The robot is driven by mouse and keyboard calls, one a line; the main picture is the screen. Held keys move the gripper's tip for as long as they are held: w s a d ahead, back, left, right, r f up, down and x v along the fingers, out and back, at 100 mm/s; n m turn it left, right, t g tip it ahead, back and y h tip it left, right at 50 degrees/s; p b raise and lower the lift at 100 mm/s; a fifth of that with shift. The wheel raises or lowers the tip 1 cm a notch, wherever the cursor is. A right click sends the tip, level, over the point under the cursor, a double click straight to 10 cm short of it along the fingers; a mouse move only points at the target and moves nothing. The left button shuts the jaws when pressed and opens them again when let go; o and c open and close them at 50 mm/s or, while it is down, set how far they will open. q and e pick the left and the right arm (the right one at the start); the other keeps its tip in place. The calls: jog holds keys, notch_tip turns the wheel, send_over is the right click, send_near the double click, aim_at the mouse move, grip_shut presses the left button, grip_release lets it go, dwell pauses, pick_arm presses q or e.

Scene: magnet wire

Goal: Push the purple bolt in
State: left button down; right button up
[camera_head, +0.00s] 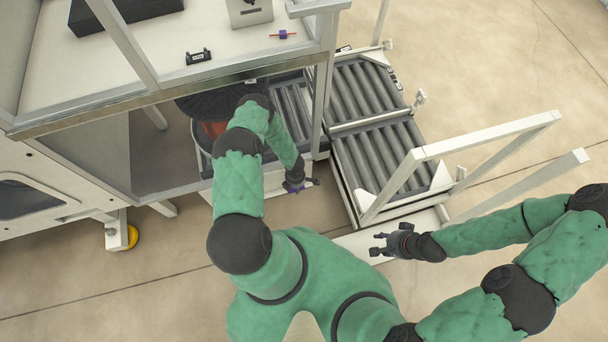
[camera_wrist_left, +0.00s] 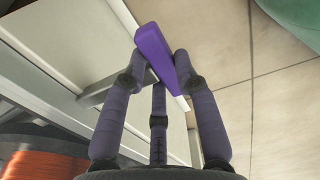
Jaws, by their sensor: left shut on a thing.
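The purple bolt (camera_wrist_left: 152,44) shows in the left wrist view as a long purple piece between my left fingertips. A pale strip shows at its lower right end. My left gripper (camera_head: 303,185) is shut on it, beside the lower edge of the machine frame. The gripper also shows in the wrist view (camera_wrist_left: 158,74). In the head view the bolt is too small and too covered to make out clearly. My right gripper (camera_head: 378,244) is open and empty, to the right, near the low pale beam in front of the roller conveyor.
A roller conveyor (camera_head: 376,150) with pale rails (camera_head: 470,140) stands at the right. A dark spool with orange-red wire (camera_head: 213,129) sits under the machine top (camera_head: 110,70), partly behind my left arm. A small purple part (camera_head: 283,34) lies on that top.

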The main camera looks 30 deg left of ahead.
pick_arm(q)
jog(key=shift+w+a, duration=1.15)
jog(key=shift+a, duration=0.3)
jog(key=c, duration=0.9)
grip_release()
jog(key=shift+c, duration=0.2)
jog(key=shift+r, duration=3.75)
